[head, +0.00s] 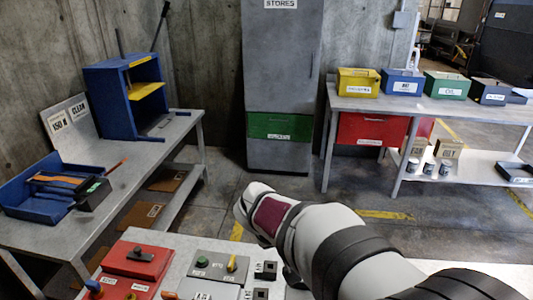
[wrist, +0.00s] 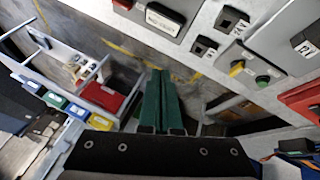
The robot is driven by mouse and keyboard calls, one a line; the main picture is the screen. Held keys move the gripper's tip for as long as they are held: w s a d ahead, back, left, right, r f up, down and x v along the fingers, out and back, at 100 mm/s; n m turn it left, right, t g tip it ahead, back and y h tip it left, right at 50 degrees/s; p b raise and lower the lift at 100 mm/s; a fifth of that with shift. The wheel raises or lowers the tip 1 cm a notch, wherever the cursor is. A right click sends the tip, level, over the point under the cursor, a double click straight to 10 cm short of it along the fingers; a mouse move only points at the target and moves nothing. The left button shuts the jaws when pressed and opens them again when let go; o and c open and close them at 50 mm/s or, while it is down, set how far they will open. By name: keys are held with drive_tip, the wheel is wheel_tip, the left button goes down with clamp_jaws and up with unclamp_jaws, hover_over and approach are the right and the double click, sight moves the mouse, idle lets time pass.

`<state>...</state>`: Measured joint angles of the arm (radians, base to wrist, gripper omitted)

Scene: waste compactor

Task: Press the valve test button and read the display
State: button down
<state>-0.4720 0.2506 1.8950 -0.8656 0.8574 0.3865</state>
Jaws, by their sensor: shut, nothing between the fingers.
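My gripper (wrist: 159,75) shows in the wrist view as two green fingers lying together, shut and empty, above the floor beside the bench edge. In the head view my arm hides it. A grey box with a red button (wrist: 123,3) and a pale lettered plate (wrist: 161,20) sits at the top of the wrist view, apart from the fingers. Its text is unreadable. I cannot tell which button is the valve test one.
Red boxes (head: 140,260) stand left of the grey box, and small black switches (head: 268,269) right of it. A far table (head: 440,105) holds coloured bins. A grey cabinet (head: 285,60) stands behind. The floor between is clear.

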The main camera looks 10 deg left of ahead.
drive_tip(key=w+a+f+n+t+y, duration=0.1)
drive_tip(key=w+a+f+n, duration=0.15)
drive_tip(key=a, duration=0.35)
drive_tip(key=w+a+f+n+t+y, duration=0.1)
drive_tip(key=w+a+n, duration=0.15)
drive_tip(key=a, duration=0.35)
drive_tip(key=n+t+y, duration=0.1)
drive_tip(key=n+y, duration=0.2)
hover_over(202, 262)
wheel_tip(202, 262, down, 4)
drive_tip(key=shift+f, duration=0.2)
drive_tip(key=shift+f, duration=4.4)
drive_tip(key=shift+f+h, duration=0.1)
drive_tip(key=shift+h, duration=0.2)
drive_tip(key=shift+f, duration=0.3)
